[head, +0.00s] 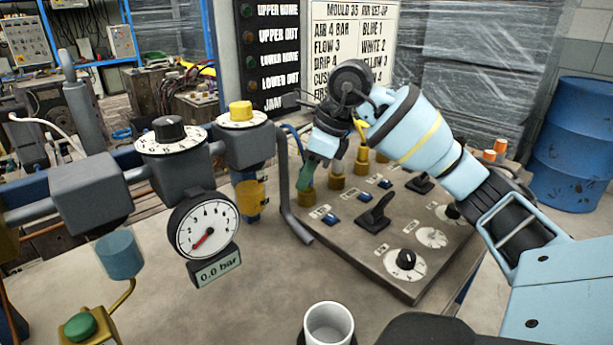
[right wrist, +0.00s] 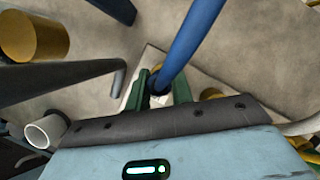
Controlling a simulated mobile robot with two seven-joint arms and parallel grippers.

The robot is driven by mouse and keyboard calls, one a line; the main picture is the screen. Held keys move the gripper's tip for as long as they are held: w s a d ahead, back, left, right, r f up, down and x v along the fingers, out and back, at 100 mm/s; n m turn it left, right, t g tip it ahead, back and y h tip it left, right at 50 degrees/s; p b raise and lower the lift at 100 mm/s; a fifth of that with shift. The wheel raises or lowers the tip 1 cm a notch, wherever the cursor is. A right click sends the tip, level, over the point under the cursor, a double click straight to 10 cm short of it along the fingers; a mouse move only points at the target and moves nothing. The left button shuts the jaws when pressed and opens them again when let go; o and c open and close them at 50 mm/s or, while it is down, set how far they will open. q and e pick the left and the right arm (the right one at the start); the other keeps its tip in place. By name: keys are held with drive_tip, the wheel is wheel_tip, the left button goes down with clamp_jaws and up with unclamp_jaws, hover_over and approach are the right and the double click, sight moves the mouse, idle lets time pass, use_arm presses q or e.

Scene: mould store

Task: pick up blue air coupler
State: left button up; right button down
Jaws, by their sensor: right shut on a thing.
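My right gripper (head: 305,177) reaches down over the grey panel, its green fingertips beside the nearest brass fitting (head: 307,197). In the right wrist view the gripper (right wrist: 160,95) has its two green fingers on either side of the blue air coupler's dark end (right wrist: 158,86), shut on it. The coupler's blue hose (right wrist: 190,42) rises away from between the fingers. In the head view the coupler is mostly hidden by the gripper; a piece of blue hose (head: 292,132) shows behind it. I cannot tell whether the coupler touches the fitting. My left gripper is not in view.
A pressure gauge (head: 205,227) reading 0.0 bar hangs left of the panel (head: 405,285), under grey regulators with dials. A grey bent pipe (head: 287,195) stands close left of the gripper. Several brass fittings and black knobs are on the panel. A white cup (head: 328,325) stands in front.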

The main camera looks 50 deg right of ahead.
sight(301, 168)
drive_tip(key=shift+r, duration=0.15)
drive_tip(key=shift+r+p, duration=0.4)
drive_tip(key=shift+r, duration=1.1)
drive_tip(key=shift+s+a+r, duration=0.15)
drive_tip(key=shift+s+r, duration=0.05)
drive_tip(key=shift+s, duration=0.05)
drive_tip(key=s+a+r+b, duration=0.1)
drive_tip(key=s+a, duration=0.7)
drive_tip(key=s, duration=0.4)
drive_tip(key=shift+s+a+r, duration=0.15)
drive_tip(key=shift+s+a, duration=0.15)
drive_tip(key=shift+s, duration=0.1)
drive_tip(key=shift+d+r, duration=0.1)
